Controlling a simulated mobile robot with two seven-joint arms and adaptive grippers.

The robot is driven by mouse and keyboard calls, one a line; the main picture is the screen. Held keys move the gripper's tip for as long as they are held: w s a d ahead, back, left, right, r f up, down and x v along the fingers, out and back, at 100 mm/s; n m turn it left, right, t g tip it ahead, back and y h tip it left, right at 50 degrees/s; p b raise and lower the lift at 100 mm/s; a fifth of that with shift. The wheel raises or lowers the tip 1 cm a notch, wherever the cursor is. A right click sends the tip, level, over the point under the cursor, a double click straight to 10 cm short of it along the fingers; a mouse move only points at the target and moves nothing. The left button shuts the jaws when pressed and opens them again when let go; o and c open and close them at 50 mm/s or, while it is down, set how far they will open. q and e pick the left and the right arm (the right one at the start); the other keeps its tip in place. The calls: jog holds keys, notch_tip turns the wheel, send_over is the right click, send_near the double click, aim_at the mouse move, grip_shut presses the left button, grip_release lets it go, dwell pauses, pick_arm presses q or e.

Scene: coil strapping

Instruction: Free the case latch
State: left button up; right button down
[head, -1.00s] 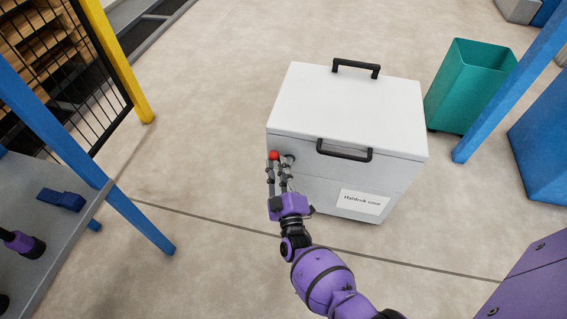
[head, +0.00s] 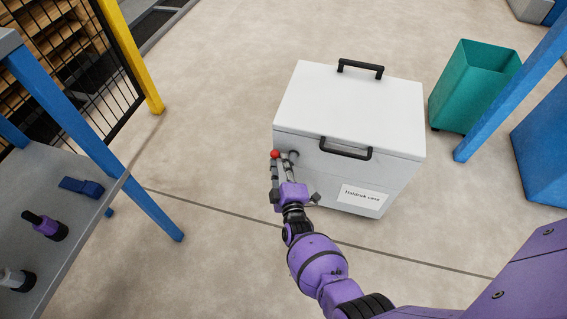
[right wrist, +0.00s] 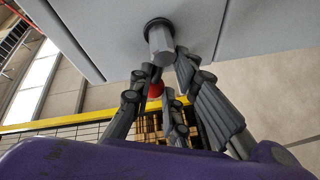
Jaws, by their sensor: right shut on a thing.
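The case (head: 348,108) is a light grey box with a closed lid, standing on the floor. Its latch shows as a grey stub (right wrist: 161,42) in a black collar on the case wall, near the front left corner. My right gripper (head: 284,162) is at this corner, its fingers shut on the stub's end as far as I can see. A red ball (head: 275,154) sits beside the fingers; in the right wrist view it is partly hidden behind them. What the ball is fixed to is hidden. My left gripper is out of view.
A green bin (head: 470,90) stands right of the case, near a blue post (head: 510,85). Floor left of the case is clear.

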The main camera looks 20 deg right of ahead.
jog(key=shift+w+d+r, duration=0.15)
jog(key=shift+d+r, duration=0.2)
jog(key=shift+d, duration=0.15)
jog(key=c, duration=1.7)
grip_release()
jog(key=shift+r, duration=0.1)
jog(key=shift+a, duration=0.1)
jog(key=shift+a+f, duration=0.15)
jog(key=shift+f, duration=0.05)
jog(key=s, duration=0.5)
jog(key=s+a, duration=0.1)
jog(key=s, duration=0.1)
jog(key=shift+s+r, duration=0.2)
jog(key=shift+s, duration=0.1)
